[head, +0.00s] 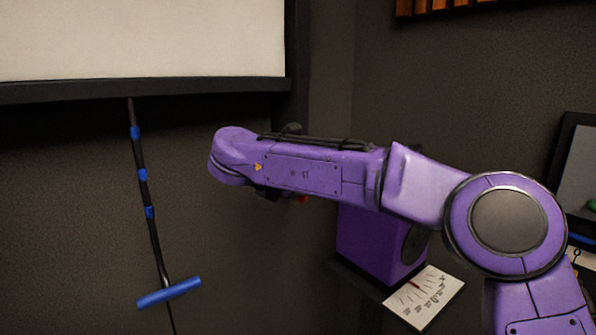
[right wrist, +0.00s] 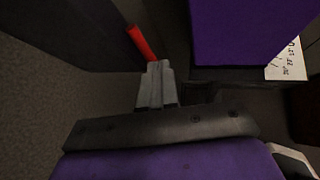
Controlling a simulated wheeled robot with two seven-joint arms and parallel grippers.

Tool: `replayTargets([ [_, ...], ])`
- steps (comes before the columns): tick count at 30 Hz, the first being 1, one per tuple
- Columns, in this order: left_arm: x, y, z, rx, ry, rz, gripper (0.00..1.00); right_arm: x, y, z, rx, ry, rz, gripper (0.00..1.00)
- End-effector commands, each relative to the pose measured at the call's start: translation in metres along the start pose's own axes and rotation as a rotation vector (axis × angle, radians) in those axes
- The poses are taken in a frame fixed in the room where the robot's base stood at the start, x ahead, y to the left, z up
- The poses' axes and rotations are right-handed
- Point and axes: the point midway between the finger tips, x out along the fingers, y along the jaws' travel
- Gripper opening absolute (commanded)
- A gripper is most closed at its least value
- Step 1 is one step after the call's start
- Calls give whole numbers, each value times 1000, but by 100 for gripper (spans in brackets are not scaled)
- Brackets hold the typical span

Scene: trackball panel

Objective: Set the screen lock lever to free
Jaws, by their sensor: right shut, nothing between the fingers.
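A red bar (right wrist: 140,42), which looks like the lock lever, stands beside a dark upright surface in the right wrist view. A small bit of red (head: 303,199) shows below my right forearm in the head view. My right gripper (right wrist: 158,68) is shut and empty. Its fingertips are close to the lower end of the red bar; I cannot tell if they touch it. In the head view my right arm hides most of the gripper and the lever. The lever's setting marks are not visible. The projection screen (head: 140,40) is at the upper left. My left gripper is out of view.
A purple box (head: 368,240) stands behind my right arm, and also shows in the right wrist view (right wrist: 250,30). A white card with markings (head: 424,298) lies beside it. A cord (head: 143,175) with a blue handle (head: 169,292) hangs below the screen.

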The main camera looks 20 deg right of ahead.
Motion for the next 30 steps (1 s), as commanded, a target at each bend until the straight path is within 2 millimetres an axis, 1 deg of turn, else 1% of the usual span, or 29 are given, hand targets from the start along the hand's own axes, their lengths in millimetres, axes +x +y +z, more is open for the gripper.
replayTargets([
  [1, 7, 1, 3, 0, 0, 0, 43, 3, -1, -3, -5, -21, 0, 0],
  [9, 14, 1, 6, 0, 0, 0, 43, 5, -1, -2, -23, -83, 0, 0],
  [25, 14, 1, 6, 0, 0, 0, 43, 4, -1, -1, -25, -93, 0, 0],
  [30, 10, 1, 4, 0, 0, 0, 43, 1, 0, 4, -25, -92, 1, 0],
])
